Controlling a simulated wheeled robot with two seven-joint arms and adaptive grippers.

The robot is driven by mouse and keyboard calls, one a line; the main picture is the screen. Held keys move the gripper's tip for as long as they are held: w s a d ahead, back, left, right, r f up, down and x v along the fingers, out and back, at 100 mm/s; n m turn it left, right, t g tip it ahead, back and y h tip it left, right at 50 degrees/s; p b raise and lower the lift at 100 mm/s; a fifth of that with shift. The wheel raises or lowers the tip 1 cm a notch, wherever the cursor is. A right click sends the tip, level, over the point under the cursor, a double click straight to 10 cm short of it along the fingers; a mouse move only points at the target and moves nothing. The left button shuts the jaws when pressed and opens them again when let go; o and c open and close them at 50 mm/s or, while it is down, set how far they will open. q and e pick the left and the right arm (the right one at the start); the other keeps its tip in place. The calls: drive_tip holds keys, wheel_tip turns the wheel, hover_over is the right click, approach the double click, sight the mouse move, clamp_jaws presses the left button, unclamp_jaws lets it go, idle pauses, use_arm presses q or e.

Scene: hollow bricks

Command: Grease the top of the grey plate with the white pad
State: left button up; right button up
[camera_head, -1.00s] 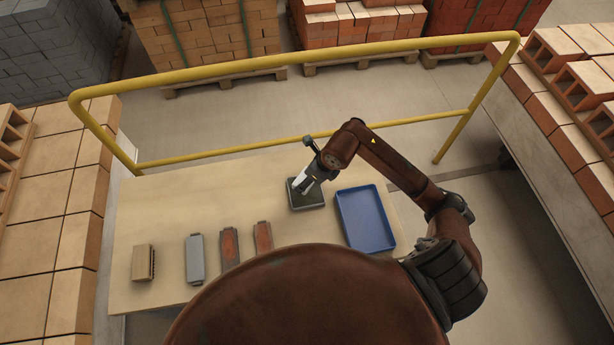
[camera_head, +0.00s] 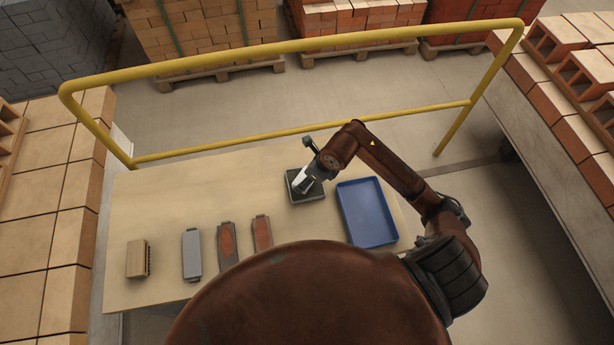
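The grey plate (camera_head: 191,254) lies flat on the table, leftmost of a row of three plates, with its top uncovered. My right gripper (camera_head: 303,184) is over the small dark square tray (camera_head: 307,198) behind the row, pointing down into it. A pale, whitish piece shows at the gripper's tip; I cannot tell whether it is the white pad or part of the gripper. Whether the fingers are closed is too small to tell. My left gripper is not in view.
Two plates with reddish tops (camera_head: 228,243) (camera_head: 262,233) lie right of the grey plate. A wooden brush-like block (camera_head: 138,259) is at the left, and a blue tray (camera_head: 366,212) at the right. A yellow rail (camera_head: 300,130) runs behind the table (camera_head: 180,195).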

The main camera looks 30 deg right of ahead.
drive_tip(key=shift+s+f+b, duration=0.1)
drive_tip(key=shift+f+b, duration=0.3)
drive_tip(key=shift+f, duration=0.15)
idle(1.4)
drive_tip(key=shift+r, duration=0.1)
drive_tip(key=shift+r+p, duration=2.3)
drive_tip(key=shift+r, duration=1.2)
